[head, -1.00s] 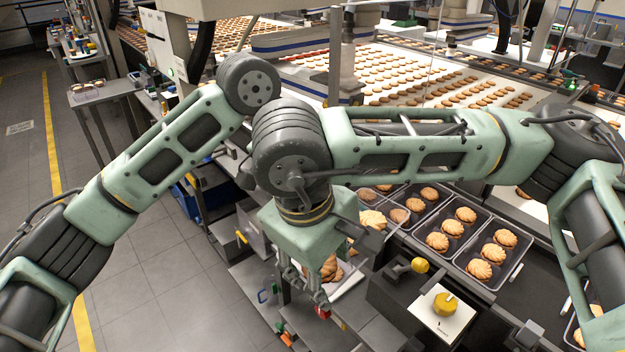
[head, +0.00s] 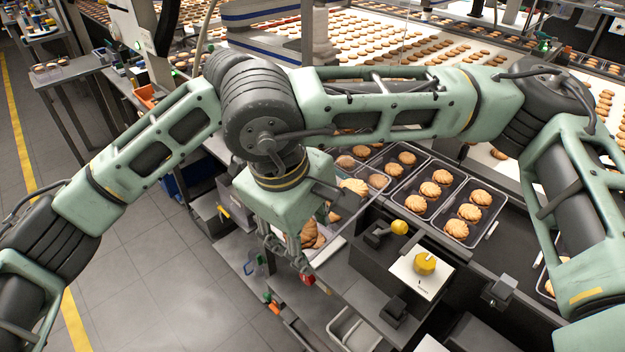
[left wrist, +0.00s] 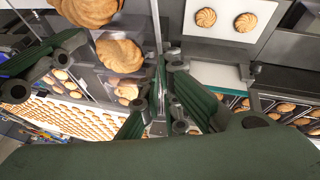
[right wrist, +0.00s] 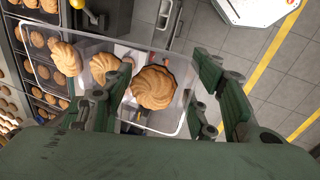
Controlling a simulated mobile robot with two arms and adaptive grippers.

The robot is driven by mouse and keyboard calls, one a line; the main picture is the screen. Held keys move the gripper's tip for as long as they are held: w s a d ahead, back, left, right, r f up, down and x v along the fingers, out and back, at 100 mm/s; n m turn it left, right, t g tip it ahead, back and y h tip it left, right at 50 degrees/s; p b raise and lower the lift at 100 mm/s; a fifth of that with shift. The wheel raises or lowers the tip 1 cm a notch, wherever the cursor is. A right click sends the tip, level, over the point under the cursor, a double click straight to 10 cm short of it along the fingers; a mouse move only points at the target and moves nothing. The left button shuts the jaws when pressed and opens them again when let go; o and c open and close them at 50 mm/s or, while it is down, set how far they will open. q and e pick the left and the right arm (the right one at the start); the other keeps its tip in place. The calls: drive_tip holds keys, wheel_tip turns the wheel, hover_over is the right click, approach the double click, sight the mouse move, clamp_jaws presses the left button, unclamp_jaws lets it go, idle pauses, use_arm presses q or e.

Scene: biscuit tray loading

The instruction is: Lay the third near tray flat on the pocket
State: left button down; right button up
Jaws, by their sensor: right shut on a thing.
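My right gripper (head: 290,252) shows near the middle of the head view. In the right wrist view (right wrist: 165,100) its fingers are at the end of a clear tray (right wrist: 172,62), shut on it. The tray holds three large swirled biscuits (right wrist: 152,87). In the head view the tray is partly hidden by my gripper. My left gripper is hidden in the head view. In the left wrist view its fingers (left wrist: 168,85) are close to a clear tray edge with large biscuits (left wrist: 120,55) beside it; whether they grip it is unclear. I cannot make out the pocket for certain.
Filled dark trays (head: 452,183) stand in a row right of my right gripper. A white plate with a yellow knob (head: 424,263) and a second yellow knob (head: 400,227) stand in front of them. A biscuit conveyor (head: 400,50) runs behind. Open floor (head: 170,270) lies at the left.

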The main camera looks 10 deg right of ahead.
use_arm(q)
drive_tip(key=shift+s+d+r, duration=0.15)
drive_tip(key=shift+s+d, duration=0.05)
drive_tip(key=shift+d, duration=0.05)
use_arm(e)
drive_tip(key=shift+a, duration=0.2)
drive_tip(key=o, duration=1.2)
drive_tip(key=shift+d, duration=0.1)
use_arm(q)
drive_tip(key=shift+w+a, duration=0.1)
use_arm(e)
drive_tip(key=shift+o, duration=0.2)
